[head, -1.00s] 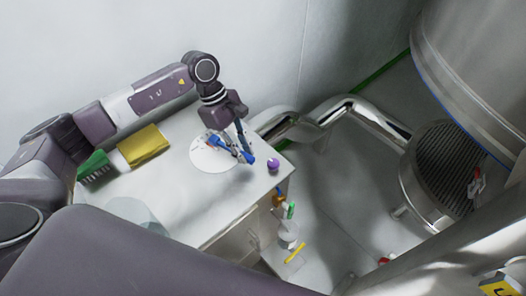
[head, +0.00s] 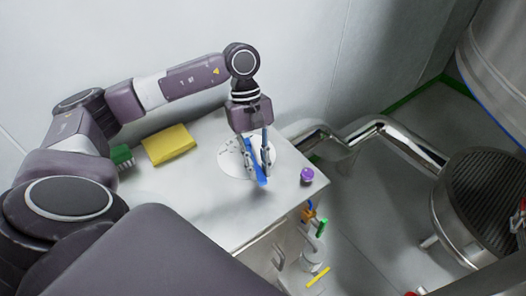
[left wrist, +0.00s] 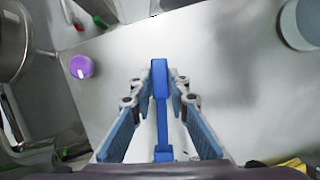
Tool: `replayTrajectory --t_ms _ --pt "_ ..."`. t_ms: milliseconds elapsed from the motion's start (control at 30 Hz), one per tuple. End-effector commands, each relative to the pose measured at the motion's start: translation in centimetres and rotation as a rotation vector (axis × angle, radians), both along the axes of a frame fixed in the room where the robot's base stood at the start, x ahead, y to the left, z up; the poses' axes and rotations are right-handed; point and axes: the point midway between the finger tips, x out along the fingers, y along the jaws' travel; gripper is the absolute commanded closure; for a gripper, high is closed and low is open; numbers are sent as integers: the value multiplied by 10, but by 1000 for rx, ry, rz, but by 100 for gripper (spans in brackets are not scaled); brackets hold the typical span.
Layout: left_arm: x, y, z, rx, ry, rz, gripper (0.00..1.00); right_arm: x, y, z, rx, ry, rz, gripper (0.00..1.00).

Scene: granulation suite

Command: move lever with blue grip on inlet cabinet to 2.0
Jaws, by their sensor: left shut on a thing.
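The inlet cabinet's pale top (head: 205,195) carries a round white dial plate (head: 228,163) with small dark marks, too small to read. A lever with a blue grip (head: 262,178) lies over the dial, its free end pointing toward the cabinet's near edge. My left gripper (head: 257,165) is over the dial, shut on the blue grip. In the left wrist view the blue grip (left wrist: 161,85) runs between the two blue-padded fingers. The fingers partly hide the dial and the lever's pivot. My right gripper is not in view.
A purple knob (head: 307,175) stands on the cabinet's right corner, close to the lever. A yellow pad (head: 168,144) and a green brush (head: 121,155) lie left on the top. Orange and green handles (head: 321,227) stick out from the cabinet's side. Pipes run behind right.

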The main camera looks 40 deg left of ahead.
Motion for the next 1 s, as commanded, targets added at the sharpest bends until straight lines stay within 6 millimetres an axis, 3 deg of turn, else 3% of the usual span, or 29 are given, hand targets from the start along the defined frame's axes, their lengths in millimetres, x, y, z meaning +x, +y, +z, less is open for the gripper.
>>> replayTrajectory --t_ms 333,367,500,833,1000 --pt "2 1 2 2 -6 0 100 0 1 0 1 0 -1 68" --pt "2 1 2 1 -7 1 82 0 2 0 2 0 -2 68" --pt "1 1 2 2 -5 0 67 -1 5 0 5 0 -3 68" --pt "1 1 4 0 -3 0 67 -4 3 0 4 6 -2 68" --pt "7 8 24 0 -7 0 67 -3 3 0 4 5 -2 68"
